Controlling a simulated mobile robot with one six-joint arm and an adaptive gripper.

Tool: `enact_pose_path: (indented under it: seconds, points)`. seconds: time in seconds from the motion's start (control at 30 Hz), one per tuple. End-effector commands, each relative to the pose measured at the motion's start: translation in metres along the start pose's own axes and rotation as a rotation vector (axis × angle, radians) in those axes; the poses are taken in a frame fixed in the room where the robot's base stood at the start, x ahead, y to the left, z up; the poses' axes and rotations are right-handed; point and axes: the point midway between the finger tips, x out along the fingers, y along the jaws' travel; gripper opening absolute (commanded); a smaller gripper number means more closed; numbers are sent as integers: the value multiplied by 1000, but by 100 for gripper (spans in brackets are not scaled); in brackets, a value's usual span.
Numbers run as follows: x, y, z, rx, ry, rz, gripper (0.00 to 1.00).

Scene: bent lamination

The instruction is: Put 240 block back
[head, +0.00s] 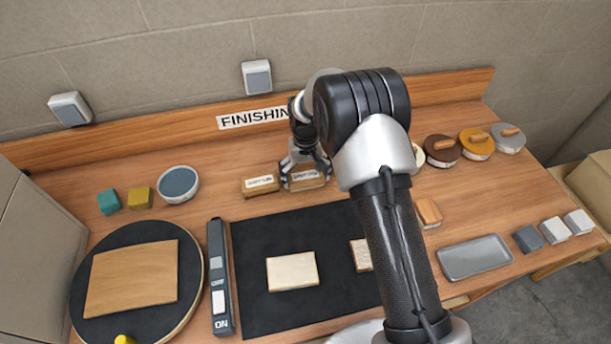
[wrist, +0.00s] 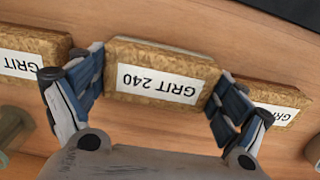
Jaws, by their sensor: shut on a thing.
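The 240 block (wrist: 165,75) is a cork-brown block with a white label reading GRIT 240, upside down in the wrist view. My gripper (wrist: 158,92) is shut on it, one finger at each end. In the head view my gripper (head: 305,164) holds the block (head: 304,181) at the back of the bench, near the wall ledge. The block is in line with a similar labelled block (head: 261,186) on its left. In the wrist view, labelled blocks lie on both sides, at left (wrist: 30,58) and right (wrist: 280,100). I cannot tell whether the held block touches the bench.
A black mat (head: 260,255) with pale wood pieces lies in front. A round turntable (head: 80,290) with a board, a blue-topped bowl (head: 178,184) and two small cubes are at left. Lidded tins (head: 441,150) and a grey tray (head: 475,257) are at right. My arm hides the middle right.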

Motion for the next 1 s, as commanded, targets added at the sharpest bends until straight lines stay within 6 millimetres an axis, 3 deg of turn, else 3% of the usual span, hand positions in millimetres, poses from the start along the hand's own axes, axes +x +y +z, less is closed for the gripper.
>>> enact_pose_path:
  seconds: [0.17, 0.2, 0.3, 0.77, 1.0]
  points:
    - [4, 0, 0, 0, -1, 0, 69]
    - [4, 0, 0, 0, -1, 0, 92]
    - [4, 0, 0, 0, -1, 0, 99]
    - [-1, 0, 0, 0, -1, 0, 100]
    - [-41, 0, -1, 0, 3, 0, 100]
